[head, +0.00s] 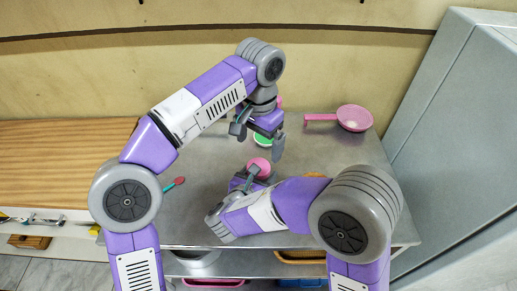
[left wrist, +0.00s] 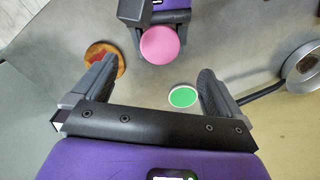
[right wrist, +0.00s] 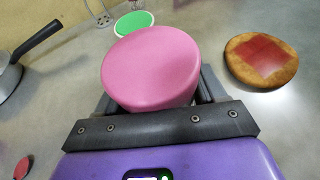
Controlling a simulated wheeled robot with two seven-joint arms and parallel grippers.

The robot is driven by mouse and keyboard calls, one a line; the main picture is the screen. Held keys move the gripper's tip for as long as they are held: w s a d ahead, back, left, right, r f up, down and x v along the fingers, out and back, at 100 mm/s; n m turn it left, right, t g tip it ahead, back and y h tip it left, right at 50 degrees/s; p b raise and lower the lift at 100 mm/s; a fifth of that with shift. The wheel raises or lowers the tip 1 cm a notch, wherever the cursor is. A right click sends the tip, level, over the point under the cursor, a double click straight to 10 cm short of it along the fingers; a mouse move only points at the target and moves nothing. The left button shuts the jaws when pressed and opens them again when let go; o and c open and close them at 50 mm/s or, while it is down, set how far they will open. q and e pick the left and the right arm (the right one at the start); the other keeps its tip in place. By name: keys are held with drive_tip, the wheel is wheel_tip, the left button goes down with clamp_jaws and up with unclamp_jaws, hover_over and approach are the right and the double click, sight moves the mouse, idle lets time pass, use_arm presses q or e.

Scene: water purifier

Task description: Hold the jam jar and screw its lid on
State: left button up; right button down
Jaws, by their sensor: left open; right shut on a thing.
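A smooth pink round thing with a flat top and slightly tapered side is held by my right gripper (head: 254,176). It shows in the head view (head: 259,166), left wrist view (left wrist: 160,44) and large in the right wrist view (right wrist: 152,65); I cannot tell whether this is the jar or its lid. A flat green disc with a white rim (left wrist: 183,96) lies on the table near it, also in the right wrist view (right wrist: 134,23). My left gripper (head: 258,138) is open and empty, above the table, fingers pointing down over the green disc's area.
Toast with red jam (right wrist: 262,60) lies beside the right gripper. A grey pan with a dark handle (left wrist: 304,68) stands at the opposite side. A pink pan (head: 354,118) is at the back right of the metal table (head: 365,155). A red-tipped spoon (head: 175,184) lies left.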

use_arm(q)
wheel_tip(320, 180, up, 4)
drive_tip(key=shift+f, duration=0.1)
idle(0.4)
use_arm(e)
unclamp_jaws()
use_arm(q)
drive_tip(key=shift+r+p, duration=0.95)
drive_tip(key=shift+r, duration=0.05)
use_arm(e)
drive_tip(key=shift+v, duration=3.8)
